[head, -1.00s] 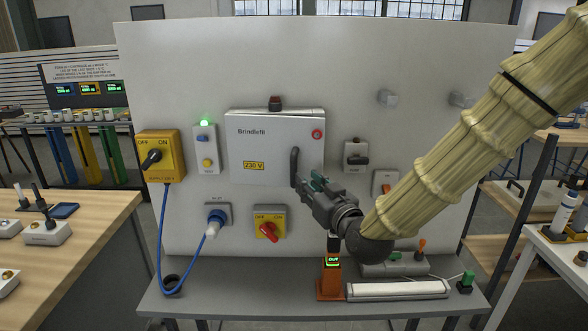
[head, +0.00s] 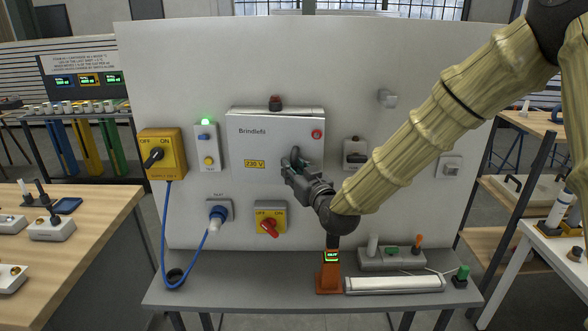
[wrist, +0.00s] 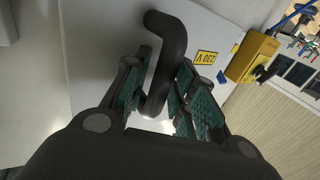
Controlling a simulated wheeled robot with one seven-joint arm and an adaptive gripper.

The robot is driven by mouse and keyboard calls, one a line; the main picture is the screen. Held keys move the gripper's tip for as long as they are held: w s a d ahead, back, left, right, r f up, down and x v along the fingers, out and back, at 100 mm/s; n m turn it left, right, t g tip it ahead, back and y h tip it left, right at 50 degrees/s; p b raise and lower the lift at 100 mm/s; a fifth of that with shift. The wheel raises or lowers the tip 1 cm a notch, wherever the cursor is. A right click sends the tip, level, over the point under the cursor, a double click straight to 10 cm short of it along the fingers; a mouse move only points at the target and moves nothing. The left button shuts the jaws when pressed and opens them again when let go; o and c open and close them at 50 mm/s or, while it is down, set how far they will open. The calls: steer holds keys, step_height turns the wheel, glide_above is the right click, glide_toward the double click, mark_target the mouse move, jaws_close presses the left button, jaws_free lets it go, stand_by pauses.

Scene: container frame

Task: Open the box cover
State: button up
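The white box with its cover (head: 262,143) marked "Brindlefit" and a yellow 230 V label is mounted on the upright panel. The cover lies across the box front; a thin wedge shows along its top edge. Its dark handle (head: 296,153) is on the cover's right part, partly hidden by my gripper (head: 292,168). In the wrist view, the bent dark handle (wrist: 168,40) passes between the green-padded fingers of my gripper (wrist: 158,88). The fingers are apart on either side of it, and firm contact does not show.
On the panel are a yellow OFF/ON switch (head: 162,154), a blue plug (head: 218,213) with a cable, and a red-knobbed switch (head: 270,218). An orange block (head: 329,272) and a white bar (head: 394,284) stand on the shelf below. The space before the cover's left part is clear.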

jaws_close()
steer(key=shift+s, duration=0.1)
